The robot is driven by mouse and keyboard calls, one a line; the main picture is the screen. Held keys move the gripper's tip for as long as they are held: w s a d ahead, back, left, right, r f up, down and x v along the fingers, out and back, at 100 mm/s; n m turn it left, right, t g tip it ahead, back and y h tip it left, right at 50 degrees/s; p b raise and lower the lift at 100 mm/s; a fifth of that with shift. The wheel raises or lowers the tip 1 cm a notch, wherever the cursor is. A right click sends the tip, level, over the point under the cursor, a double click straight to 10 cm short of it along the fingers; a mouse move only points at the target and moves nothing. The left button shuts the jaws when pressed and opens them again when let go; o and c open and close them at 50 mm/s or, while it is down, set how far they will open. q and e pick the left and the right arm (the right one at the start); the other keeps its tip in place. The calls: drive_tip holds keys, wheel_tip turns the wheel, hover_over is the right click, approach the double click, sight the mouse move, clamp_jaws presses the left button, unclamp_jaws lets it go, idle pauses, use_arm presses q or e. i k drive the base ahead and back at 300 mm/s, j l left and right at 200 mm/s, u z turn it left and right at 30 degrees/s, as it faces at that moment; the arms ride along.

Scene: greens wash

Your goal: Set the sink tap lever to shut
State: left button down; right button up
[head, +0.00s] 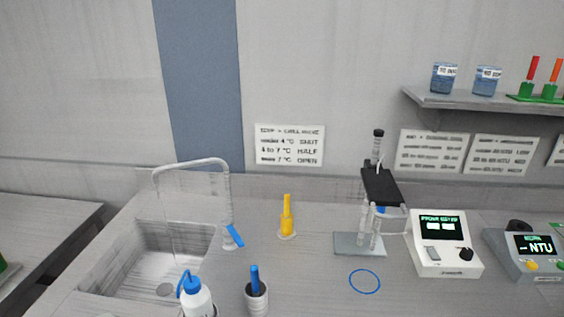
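The sink tap (226,190) is a pale grey arched pipe rising from the counter at the right side of the sink. Its blue lever (235,236) is at the foot of the pipe and slants down to the right. The lever's setting cannot be read from this view. The spout end hangs over the sink basin (150,268) on the left. A thin faint line runs down from the spout; I cannot tell whether it is water. Neither of my grippers is in view.
A white bottle with a blue cap (197,295) and a cup with a blue-handled tool (257,297) stand in front of the tap. A yellow object (287,218) stands to its right. A stand (360,244) and meters (445,243) are farther right. A wall sign (289,145) lists SHUT, HALF, OPEN.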

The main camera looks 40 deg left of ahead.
sight(227, 224)
drive_tip(key=u, duration=1.65)
